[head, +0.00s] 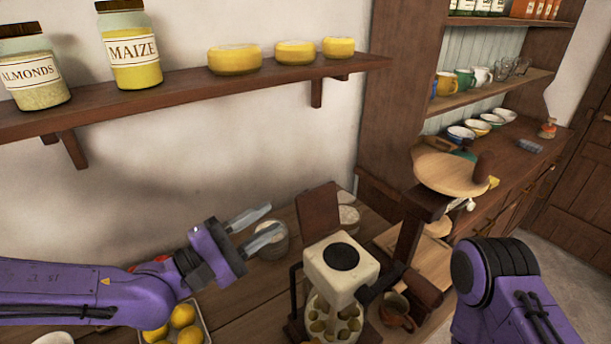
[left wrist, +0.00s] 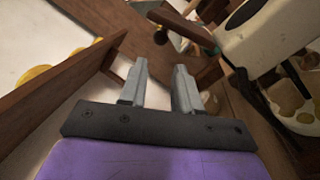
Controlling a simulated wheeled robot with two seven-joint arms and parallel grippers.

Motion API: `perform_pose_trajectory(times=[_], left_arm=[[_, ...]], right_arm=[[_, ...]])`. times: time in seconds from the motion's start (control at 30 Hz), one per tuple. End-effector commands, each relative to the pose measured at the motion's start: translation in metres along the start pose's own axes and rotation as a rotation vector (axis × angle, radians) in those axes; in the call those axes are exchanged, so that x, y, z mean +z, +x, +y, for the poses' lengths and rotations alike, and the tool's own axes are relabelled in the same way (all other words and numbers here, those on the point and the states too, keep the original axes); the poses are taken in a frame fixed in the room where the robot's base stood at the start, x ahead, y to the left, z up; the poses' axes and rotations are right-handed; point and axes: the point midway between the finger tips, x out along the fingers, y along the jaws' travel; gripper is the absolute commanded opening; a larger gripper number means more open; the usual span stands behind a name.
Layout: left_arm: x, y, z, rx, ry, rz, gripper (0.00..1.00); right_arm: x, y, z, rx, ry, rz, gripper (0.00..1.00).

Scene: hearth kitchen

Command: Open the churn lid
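A cream box-like device (head: 341,268) with a round black top stands upright on the table at the bottom middle of the head view. It is probably the churn, but I cannot tell for sure. It also shows at the upper right in the left wrist view (left wrist: 258,32). Its lower part is partly hidden, and I see no clear gap at its top. My left gripper (head: 256,224) is to its upper left, fingers apart and empty. Its fingers also show in the left wrist view (left wrist: 160,88). My right arm (head: 497,272) is at the lower right; its gripper is out of view.
A dark brown board (head: 319,211) stands behind the device. A small jar (head: 275,243) is by my left fingers. Yellow fruit (head: 183,316) lies in a tray at the lower left. A brown jug (head: 396,314) is right of the device. A wall shelf (head: 180,90) hangs above.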

Motion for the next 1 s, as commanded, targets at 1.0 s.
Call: perform_pose_trajectory(times=[1.0], left_arm=[[-0.003,0.102,0.001,0.002,-0.002,0.005,0.0]], right_arm=[[-0.01,-0.026,0.003,0.001,0.0,-0.001,0.43]])
